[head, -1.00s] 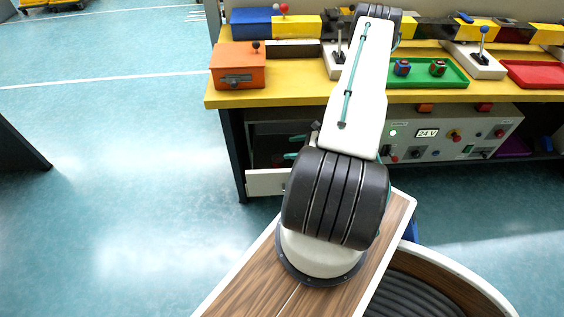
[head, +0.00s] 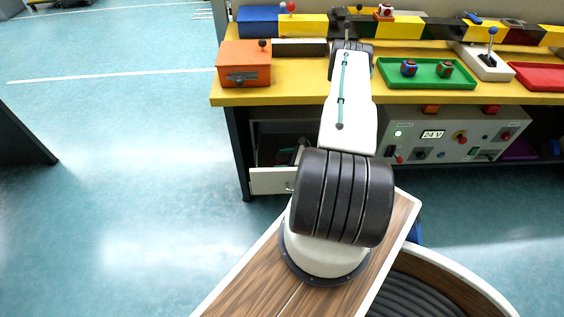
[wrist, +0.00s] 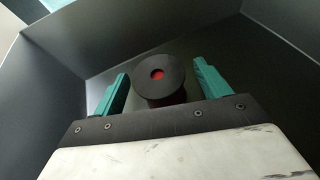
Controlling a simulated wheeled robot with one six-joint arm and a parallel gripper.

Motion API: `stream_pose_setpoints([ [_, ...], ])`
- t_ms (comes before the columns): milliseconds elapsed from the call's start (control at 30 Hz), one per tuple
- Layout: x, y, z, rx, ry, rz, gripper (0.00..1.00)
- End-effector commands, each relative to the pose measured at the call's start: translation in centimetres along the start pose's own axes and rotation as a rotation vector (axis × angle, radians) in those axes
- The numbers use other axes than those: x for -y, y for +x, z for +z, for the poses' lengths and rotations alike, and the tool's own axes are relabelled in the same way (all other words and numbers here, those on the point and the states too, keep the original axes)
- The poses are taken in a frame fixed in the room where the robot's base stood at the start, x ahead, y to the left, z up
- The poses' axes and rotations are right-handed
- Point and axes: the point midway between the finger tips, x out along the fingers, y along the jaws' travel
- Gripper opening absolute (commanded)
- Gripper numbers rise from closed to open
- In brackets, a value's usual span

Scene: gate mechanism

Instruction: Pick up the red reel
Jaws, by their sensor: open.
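The red reel (wrist: 160,88) shows in the wrist view as a round black flange with a red centre and a little red below its rim. It stands on the floor of a dark grey drawer (wrist: 38,85). My gripper (wrist: 161,72) is open, with one teal finger to the left and one to the right of the reel. A gap shows on each side, so the fingers do not visibly grip it. In the head view the open drawer (head: 271,182) has a pale front under the bench's left end. The reel cannot be made out there.
The drawer walls rise close around my gripper. Above is the yellow bench (head: 300,93), with an orange box (head: 243,65), a green tray (head: 428,84) and a joystick box (head: 485,62). A grey 24 V panel (head: 450,135) sits below the bench.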

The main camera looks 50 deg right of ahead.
Motion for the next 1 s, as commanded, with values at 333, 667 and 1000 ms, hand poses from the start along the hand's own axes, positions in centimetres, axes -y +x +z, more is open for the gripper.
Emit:
stream_pose_setpoints([
  [333,0.0,0.6,0.0,0.0,0.001,-0.001,0.67],
  [667,0.0,0.6,0.0,0.0,0.0,-0.001,0.21],
  [1000,0.1,-0.2,1.7,0.001,-0.001,-0.002,0.21],
])
